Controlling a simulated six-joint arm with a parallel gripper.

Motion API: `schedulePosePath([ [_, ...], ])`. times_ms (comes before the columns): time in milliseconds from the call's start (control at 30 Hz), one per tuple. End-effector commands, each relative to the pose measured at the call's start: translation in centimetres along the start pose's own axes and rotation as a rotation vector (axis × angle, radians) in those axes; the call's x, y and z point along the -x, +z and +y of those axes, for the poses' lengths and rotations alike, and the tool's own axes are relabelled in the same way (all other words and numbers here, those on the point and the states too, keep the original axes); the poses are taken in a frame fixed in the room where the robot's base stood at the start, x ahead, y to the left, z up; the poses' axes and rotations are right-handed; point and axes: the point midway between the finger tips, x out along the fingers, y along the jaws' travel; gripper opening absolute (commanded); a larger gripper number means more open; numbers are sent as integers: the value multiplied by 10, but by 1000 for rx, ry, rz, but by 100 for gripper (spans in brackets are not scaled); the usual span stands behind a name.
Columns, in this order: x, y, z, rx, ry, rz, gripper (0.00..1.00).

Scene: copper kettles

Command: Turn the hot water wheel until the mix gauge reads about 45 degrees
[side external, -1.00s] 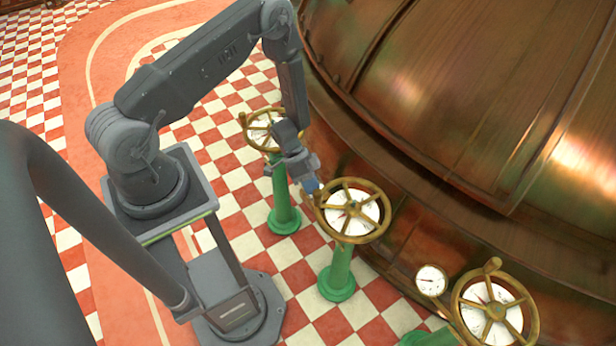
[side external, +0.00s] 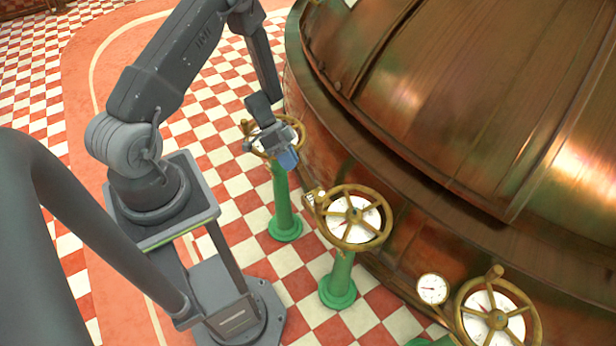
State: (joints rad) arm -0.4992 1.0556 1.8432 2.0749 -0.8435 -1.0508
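Three brass spoked wheels with white dials behind them stand along the kettle: a far wheel (side external: 290,125), a middle wheel (side external: 354,241) and a near wheel (side external: 497,320). No readable label shows which is the hot water wheel. A small round white gauge (side external: 433,289) sits between the middle and near wheels; its scale is too small to read. My gripper (side external: 288,158) is above and left of the middle wheel, apart from its rim, and overlaps the far wheel in the picture. Its finger opening cannot be made out. The middle wheel's knob (side external: 314,197) is at its upper left rim.
The large copper kettle (side external: 440,110) fills the right side behind the wheels. Green pedestals (side external: 341,280) carry the wheels. A thick grey pipe-like shape crosses the left foreground. Checkered floor (side external: 300,290) lies open around the pedestals.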

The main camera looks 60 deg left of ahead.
Motion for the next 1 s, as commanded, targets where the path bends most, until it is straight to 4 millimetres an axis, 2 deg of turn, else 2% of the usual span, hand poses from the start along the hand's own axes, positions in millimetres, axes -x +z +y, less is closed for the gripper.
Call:
schedulePosePath([
  [33,-9,10,1,-31,50,51,26],
  [167,-30,28,6,-180,155,272,38],
  [333,-46,45,10,-383,145,606,54],
  [433,-50,52,12,-472,89,753,54],
  [567,-51,57,12,-539,28,858,54],
  [767,-59,48,16,-562,14,883,54],
  [1000,-88,16,28,-561,20,879,54],
])
